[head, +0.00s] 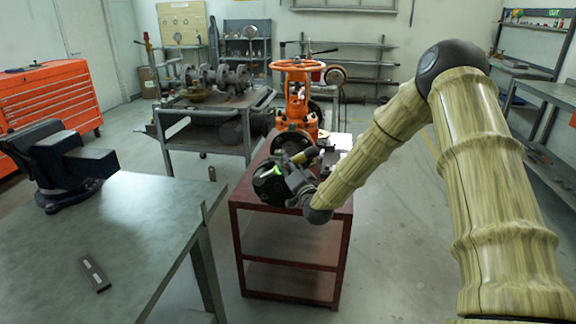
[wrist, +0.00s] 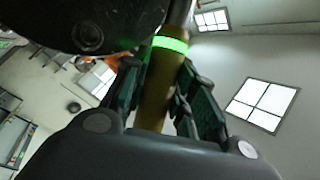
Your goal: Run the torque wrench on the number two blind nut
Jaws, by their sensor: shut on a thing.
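The orange gate valve (head: 294,118) with its handwheel (head: 297,65) stands on a dark red stand (head: 335,205). My gripper (head: 290,172) is at the stand's near left side, in front of the valve. A dark round part (wrist: 80,22) fills the top left there, close to the wrench. The number two blind nut and the wrench's working end cannot be made out.
A steel workbench (head: 130,245) with a blue vise (head: 70,160) and a small dark bar (head: 95,273) is at the left. A cart (head: 200,125) with metal parts stands behind. An orange tool chest (head: 50,98) is far left. Floor right of the stand is clear.

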